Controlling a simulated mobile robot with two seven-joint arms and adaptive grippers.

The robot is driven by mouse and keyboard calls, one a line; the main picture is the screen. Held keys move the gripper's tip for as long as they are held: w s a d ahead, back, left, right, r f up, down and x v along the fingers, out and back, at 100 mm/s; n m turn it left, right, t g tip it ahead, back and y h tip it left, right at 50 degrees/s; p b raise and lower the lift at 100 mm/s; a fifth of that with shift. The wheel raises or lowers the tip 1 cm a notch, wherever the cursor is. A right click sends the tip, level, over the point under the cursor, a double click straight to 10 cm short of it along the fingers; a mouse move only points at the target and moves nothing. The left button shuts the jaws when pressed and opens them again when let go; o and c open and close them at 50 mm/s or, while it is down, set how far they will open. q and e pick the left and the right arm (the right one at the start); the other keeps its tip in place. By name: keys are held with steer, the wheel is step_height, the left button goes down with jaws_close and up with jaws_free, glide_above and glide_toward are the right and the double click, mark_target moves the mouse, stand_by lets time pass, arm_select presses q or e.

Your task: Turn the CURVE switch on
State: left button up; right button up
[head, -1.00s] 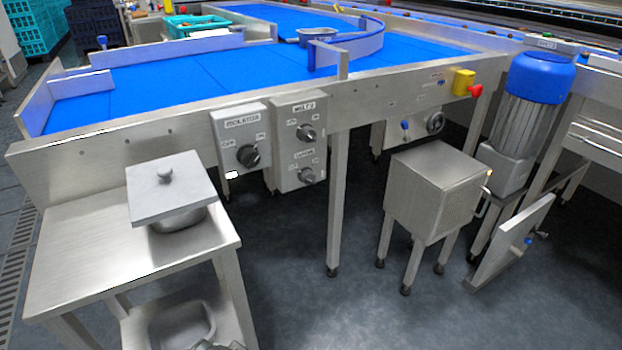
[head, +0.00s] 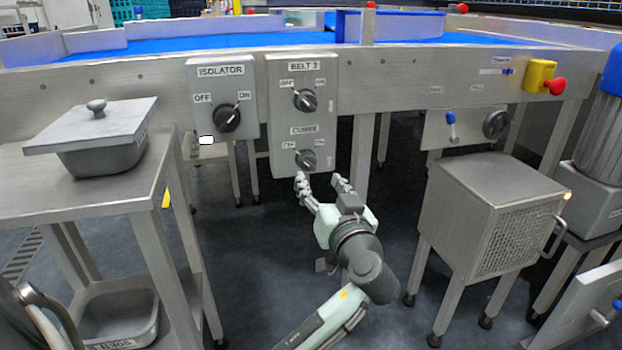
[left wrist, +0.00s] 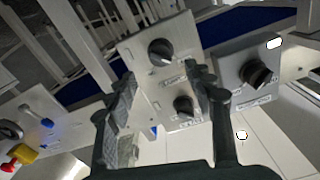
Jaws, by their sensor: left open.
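My left gripper (head: 320,181) is open and empty, just below and in front of the CURVE knob. The left wrist view is roughly upside down; the CURVE knob (left wrist: 160,52) shows there beyond the spread fingertips (left wrist: 164,75), apparently untouched. My right gripper is not in view.
The ISOLATOR box (head: 222,75) is left of the panel. A steel side table (head: 60,205) with a lidded pan (head: 100,150) stands at left. A steel cabinet (head: 465,215) stands at right. A yellow box with a red button (head: 540,75) is on the conveyor frame.

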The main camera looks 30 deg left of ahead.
mark_target(310, 166)
arm_select(q)
steer(key=x, duration=0.7)
steer(key=shift+w+a+b, duration=0.1)
steer(key=shift+a+b, duration=0.05)
steer(key=shift+b, duration=0.15)
